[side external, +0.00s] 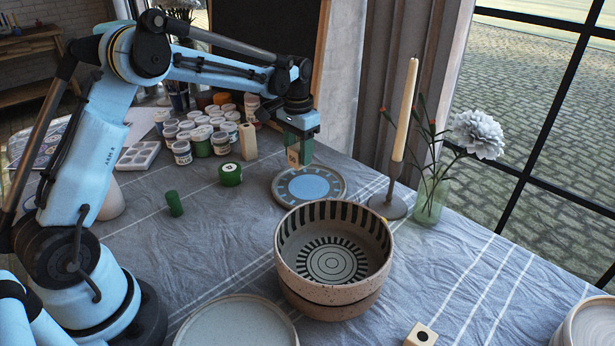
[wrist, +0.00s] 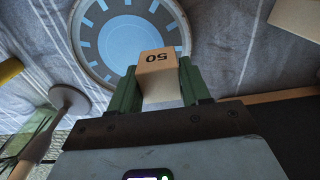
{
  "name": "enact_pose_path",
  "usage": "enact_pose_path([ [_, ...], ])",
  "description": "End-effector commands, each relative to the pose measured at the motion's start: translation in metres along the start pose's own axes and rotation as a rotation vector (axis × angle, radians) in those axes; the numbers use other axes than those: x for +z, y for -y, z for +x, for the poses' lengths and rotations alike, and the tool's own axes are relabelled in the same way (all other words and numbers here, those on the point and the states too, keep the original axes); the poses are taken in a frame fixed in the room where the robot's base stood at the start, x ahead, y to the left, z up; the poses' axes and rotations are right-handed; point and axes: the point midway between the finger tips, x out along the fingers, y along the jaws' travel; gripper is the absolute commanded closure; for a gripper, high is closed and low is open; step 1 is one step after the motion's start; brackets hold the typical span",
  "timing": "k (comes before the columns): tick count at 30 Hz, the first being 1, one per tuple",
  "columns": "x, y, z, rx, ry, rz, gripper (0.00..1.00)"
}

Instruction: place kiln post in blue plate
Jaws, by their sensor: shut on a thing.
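The kiln post (side external: 293,158) is a beige block marked 50. My gripper (side external: 299,153) has its green fingers shut on it, and in the wrist view the post (wrist: 158,62) sits between both fingers (wrist: 157,84). The blue plate (side external: 309,186) lies flat on the table, with a grey rim, blue dashes and a light blue centre. In the side view the post is held above the plate's back edge. In the wrist view the plate (wrist: 120,40) shows behind the post, which overlaps its edge. The gap between post and plate is hard to judge.
A candle holder (side external: 388,204) and a flower vase (side external: 430,201) stand right of the plate. A striped bowl (side external: 333,290) is in front. A green tape-like roll (side external: 230,174), another beige block (side external: 248,142) and several paint jars (side external: 182,152) are to the left.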

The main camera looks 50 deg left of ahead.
Motion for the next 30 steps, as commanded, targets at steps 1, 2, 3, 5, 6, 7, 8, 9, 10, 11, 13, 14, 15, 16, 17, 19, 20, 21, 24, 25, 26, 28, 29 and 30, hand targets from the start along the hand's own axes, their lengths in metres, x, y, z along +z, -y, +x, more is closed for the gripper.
enact_pose_path([
  [1,0.0,0.0,0.006,0.0,0.0,0.0,0.88],
  [2,0.0,0.0,0.01,0.0,0.0,0.0,0.88],
  [3,0.0,0.0,0.016,0.0,0.0,0.0,0.88],
  [5,0.0,0.0,0.025,0.0,0.0,0.0,0.88],
  [6,0.0,0.0,0.03,0.0,0.0,0.0,0.88],
  [7,0.0,0.0,0.033,0.0,0.0,0.0,0.88],
  [8,0.0,0.0,0.035,0.0,0.0,0.0,0.88],
  [9,0.0,0.0,0.037,0.0,0.0,0.0,0.88],
  [10,0.0,0.0,0.037,0.0,0.0,0.0,0.88],
  [11,0.0,0.0,0.038,0.0,0.0,0.0,0.88],
  [13,0.0,0.0,0.038,0.0,0.0,0.0,0.88],
  [14,0.0,0.0,0.038,0.0,0.0,0.0,0.88],
  [15,0.0,0.0,0.037,0.0,0.0,0.0,0.88],
  [16,0.0,0.0,0.037,0.0,0.0,0.0,0.88],
  [17,0.0,0.0,0.038,0.0,0.0,0.0,0.88],
  [19,0.0,0.0,0.039,0.0,0.0,0.0,0.88],
  [20,0.0,0.0,0.04,0.0,0.0,0.0,0.88],
  [21,0.0,0.0,0.041,0.0,0.0,0.0,0.88],
  [24,0.0,0.0,0.041,0.0,0.0,0.0,0.39],
  [25,0.0,0.0,0.041,0.0,0.0,0.0,0.35],
  [26,0.0,0.0,0.041,0.0,0.0,0.0,0.3],
  [28,0.0,0.0,0.041,0.0,0.0,0.0,0.28],
  [29,0.0,0.0,0.041,0.0,0.0,0.0,0.28],
  [30,0.0,0.0,0.041,0.0,0.0,0.0,0.28],
])
